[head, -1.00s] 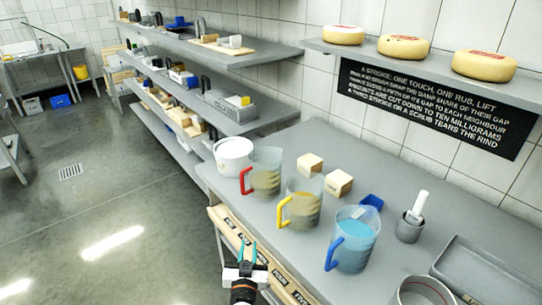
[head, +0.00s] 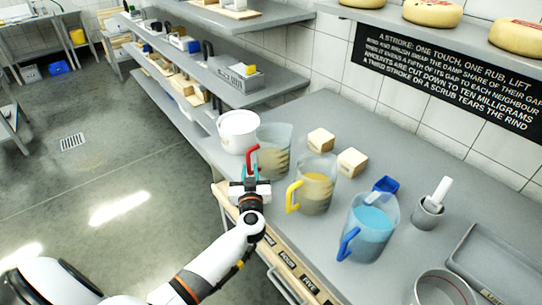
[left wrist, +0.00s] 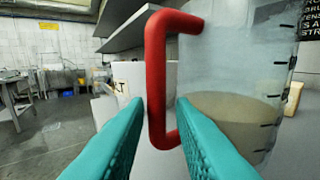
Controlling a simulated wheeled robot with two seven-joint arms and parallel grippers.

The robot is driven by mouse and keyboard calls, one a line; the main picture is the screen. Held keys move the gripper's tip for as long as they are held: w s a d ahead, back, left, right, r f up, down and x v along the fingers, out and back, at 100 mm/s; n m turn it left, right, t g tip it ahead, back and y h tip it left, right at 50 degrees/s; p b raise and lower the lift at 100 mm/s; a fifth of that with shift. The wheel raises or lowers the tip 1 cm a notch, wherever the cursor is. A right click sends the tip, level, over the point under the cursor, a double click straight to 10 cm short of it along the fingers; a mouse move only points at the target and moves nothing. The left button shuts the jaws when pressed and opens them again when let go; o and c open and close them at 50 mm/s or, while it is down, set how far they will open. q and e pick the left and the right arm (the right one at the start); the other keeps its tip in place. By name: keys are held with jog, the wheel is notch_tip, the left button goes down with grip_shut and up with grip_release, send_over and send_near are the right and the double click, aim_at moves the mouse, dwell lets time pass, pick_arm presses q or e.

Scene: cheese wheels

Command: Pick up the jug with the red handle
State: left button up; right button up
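The jug with the red handle (head: 276,147) stands upright on the grey counter, a clear jug with brownish contents low inside. It fills the right of the left wrist view (left wrist: 235,80). Its red handle (left wrist: 155,80) stands upright between the two teal fingers of my left gripper (left wrist: 155,130), which are open with a gap on both sides. In the head view my left gripper (head: 250,174) is at the handle and partly covers it. My right gripper is not in view.
A white tub (head: 238,132) stands close behind the jug. A yellow-handled jug (head: 317,183) and a blue-handled jug (head: 370,226) stand to the right. Two pale blocks (head: 321,139) lie behind them. The counter's front edge is below my left gripper.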

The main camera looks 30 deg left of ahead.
pick_arm(q)
jog(key=x, duration=0.4)
jog(key=shift+a+r, duration=0.15)
grip_shut()
jog(key=shift+r, duration=0.15)
